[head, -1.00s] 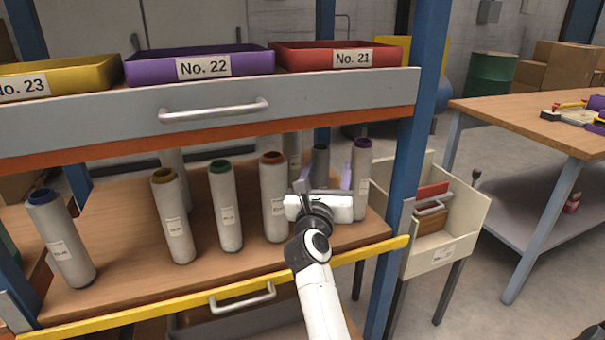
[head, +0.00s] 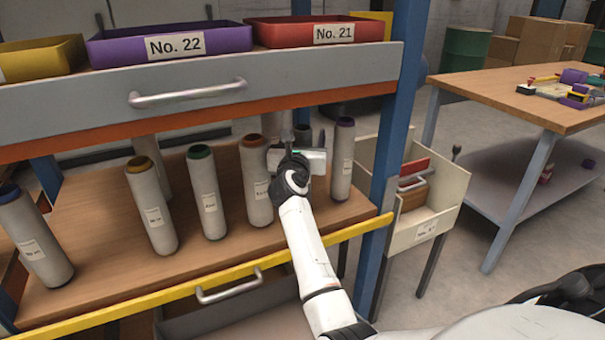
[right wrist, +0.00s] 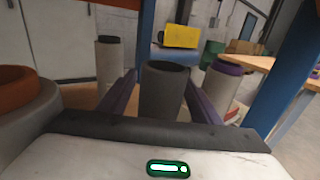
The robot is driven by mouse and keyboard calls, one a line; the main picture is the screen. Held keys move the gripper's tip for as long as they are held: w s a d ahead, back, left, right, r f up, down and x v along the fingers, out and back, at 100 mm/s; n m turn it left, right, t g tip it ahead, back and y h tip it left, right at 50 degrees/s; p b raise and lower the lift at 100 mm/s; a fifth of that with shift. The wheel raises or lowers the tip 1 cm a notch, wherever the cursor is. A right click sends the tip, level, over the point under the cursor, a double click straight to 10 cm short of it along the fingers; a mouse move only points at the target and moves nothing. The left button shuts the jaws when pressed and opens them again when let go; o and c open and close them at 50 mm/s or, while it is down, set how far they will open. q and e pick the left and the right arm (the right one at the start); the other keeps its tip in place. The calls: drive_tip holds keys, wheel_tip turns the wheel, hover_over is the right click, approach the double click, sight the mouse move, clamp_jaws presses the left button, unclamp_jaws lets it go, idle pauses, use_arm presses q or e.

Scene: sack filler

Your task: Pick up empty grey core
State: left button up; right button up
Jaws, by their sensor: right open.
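The grey core (right wrist: 165,95) stands upright in the right wrist view. It is dark grey all over with an open hollow top. The two fingers of my right gripper (right wrist: 162,88) are open, one on each side of it, with the core between them; contact cannot be made out. In the head view my right gripper (head: 303,148) reaches over the shelf from the front, and the core (head: 303,133) is mostly hidden behind it. My left gripper is not in view.
Pale spools with orange (head: 256,180) and purple (head: 343,165) tops flank the gripper. Green-topped (head: 207,195), yellow-topped (head: 152,205) and blue-topped (head: 35,235) ones stand left. A dark-topped spool (right wrist: 110,65) stands behind. The grey drawer (head: 200,95) overhangs; a blue post (head: 400,130) stands right.

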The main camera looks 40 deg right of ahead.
drive_tip(key=c, duration=1.4)
drive_tip(key=shift+r, duration=0.1)
drive_tip(key=shift+c, duration=0.2)
